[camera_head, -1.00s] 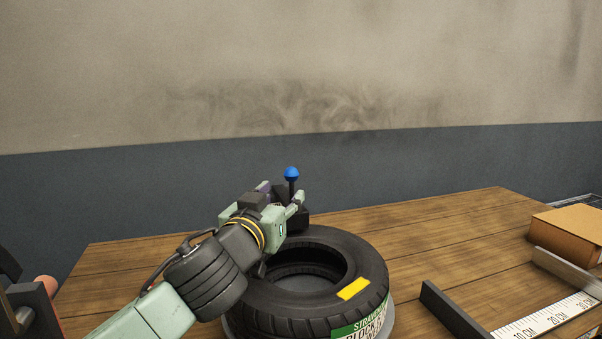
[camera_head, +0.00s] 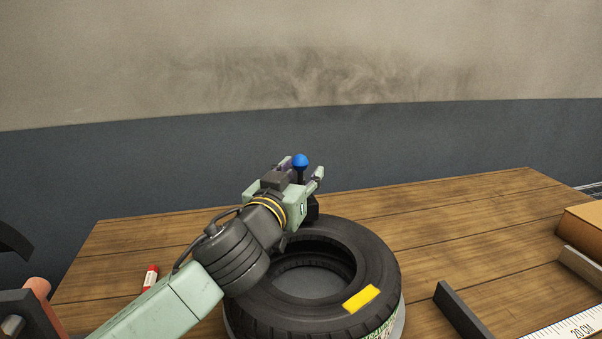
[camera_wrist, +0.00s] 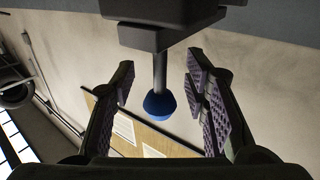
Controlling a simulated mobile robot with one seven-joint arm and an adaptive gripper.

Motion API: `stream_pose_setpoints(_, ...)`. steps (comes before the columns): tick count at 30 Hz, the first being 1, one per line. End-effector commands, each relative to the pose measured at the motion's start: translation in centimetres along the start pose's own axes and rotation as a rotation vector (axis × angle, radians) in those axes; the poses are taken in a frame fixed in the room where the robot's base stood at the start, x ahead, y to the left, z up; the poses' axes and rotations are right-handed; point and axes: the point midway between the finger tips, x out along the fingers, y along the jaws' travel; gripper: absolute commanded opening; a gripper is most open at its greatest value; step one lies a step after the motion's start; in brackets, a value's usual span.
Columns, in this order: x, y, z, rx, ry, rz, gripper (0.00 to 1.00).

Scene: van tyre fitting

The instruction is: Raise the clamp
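The clamp is a dark block (camera_head: 311,207) at the far rim of the tyre, with a thin dark post topped by a blue ball knob (camera_head: 300,160). In the wrist view the blue knob (camera_wrist: 159,105) and its post (camera_wrist: 160,72) sit between my two fingers, with a visible gap on both sides. My gripper (camera_head: 304,169) is open around the post and does not appear to touch it. The fingers' purple ribbed pads show in the wrist view (camera_wrist: 163,92). The tyre (camera_head: 375,262) lies flat, with a yellow patch on top. The clamp's lower end is partly hidden by my gripper.
The wooden bench (camera_head: 455,225) is clear behind and right of the tyre. A dark upright bar (camera_head: 462,309), a ruler (camera_head: 570,325) and a cardboard box (camera_head: 585,230) are at the right. A small red and white tube (camera_head: 150,278) lies at the left.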

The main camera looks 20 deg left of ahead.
Motion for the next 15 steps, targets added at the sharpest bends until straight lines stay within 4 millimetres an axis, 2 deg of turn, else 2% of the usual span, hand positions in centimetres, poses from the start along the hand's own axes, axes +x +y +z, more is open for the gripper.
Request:
stream_pose_setpoints(2, 0.01, 0.01, -0.01, 0.000, 0.000, 0.000, 0.34)
stream_pose_setpoints(15, 0.01, 0.15, -0.02, 0.001, 0.000, 0.003, 0.05)
